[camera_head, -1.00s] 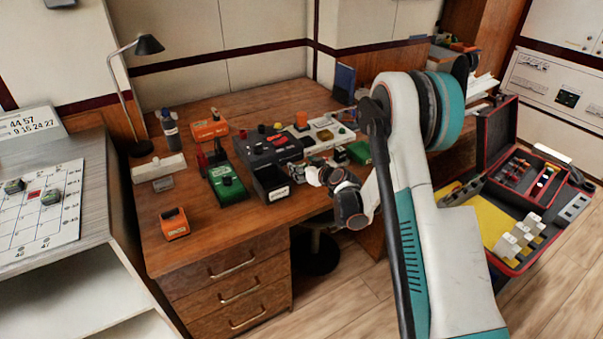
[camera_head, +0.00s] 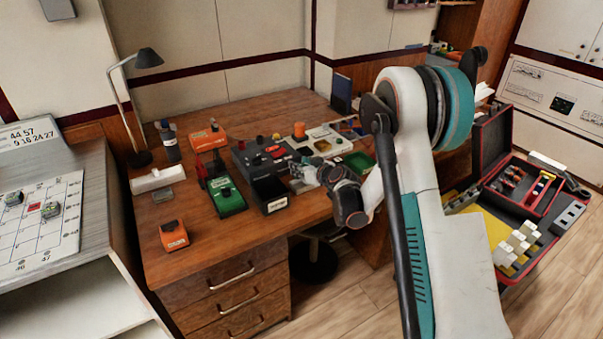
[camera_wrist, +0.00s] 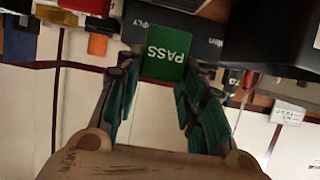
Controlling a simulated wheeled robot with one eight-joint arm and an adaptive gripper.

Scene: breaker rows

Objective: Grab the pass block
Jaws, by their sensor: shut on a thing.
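The pass block is a green block (camera_wrist: 164,52) with white "PASS" lettering, upside down in the wrist view. It sits between the two fingers of my gripper (camera_wrist: 158,78), which are shut on its sides. In the head view my gripper (camera_head: 303,174) is over the desk, just right of the black device with a white-labelled front (camera_head: 276,202). I cannot make out the block there; the gripper and wrist hide that area.
The wooden desk (camera_head: 205,240) holds a green device (camera_head: 227,198), an orange device (camera_head: 173,236) and a green tray (camera_head: 357,162). An open red-edged toolbox (camera_head: 487,225) stands at the right. A lamp (camera_head: 148,58) stands at the back left.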

